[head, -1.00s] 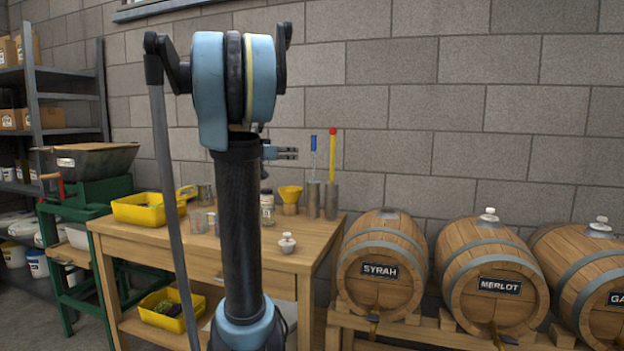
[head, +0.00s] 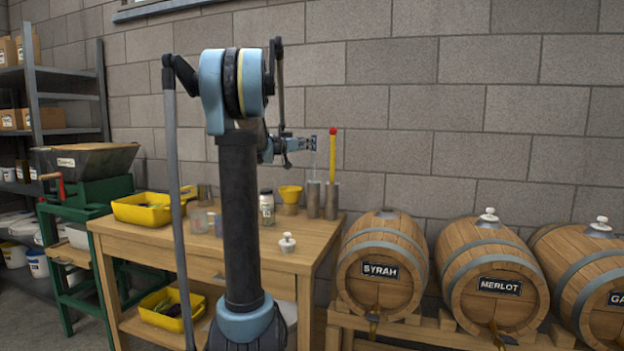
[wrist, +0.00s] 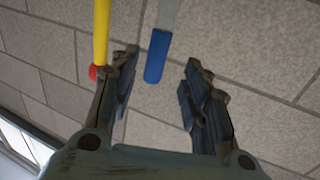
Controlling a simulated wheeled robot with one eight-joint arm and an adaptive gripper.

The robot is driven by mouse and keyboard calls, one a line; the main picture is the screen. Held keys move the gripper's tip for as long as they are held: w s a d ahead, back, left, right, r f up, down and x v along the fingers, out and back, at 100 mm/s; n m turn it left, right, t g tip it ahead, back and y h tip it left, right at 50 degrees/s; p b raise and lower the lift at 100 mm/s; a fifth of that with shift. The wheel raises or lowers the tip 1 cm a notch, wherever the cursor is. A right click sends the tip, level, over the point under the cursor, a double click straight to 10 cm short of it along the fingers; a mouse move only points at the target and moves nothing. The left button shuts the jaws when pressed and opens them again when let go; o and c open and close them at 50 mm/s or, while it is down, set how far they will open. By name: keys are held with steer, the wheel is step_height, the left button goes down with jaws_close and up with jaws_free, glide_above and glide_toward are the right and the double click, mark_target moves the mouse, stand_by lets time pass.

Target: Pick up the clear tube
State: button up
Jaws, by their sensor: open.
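The clear tube (head: 313,166) stands upright in a grey metal cylinder (head: 313,200) at the back right of the wooden table. Its blue end is at the top. In the wrist view the clear tube (wrist: 168,14) and its blue end lie between the two fingers, with a gap on each side. My gripper (head: 309,144) is open and empty at the height of the blue end, partly covering it in the head view. The wrist view also shows my gripper (wrist: 160,68) with its fingers spread.
A yellow tube with a red end (head: 333,160) stands close right of the clear tube; in the wrist view it is beside the left finger. A yellow funnel (head: 290,193), a jar (head: 266,207) and a white stopper (head: 287,243) share the table (head: 270,262). Barrels stand right.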

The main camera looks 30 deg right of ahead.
steer(key=x, duration=0.6)
steer(key=shift+d, duration=0.15)
steer(key=shift+s, duration=0.15)
steer(key=shift+c, duration=0.3)
jaws_close()
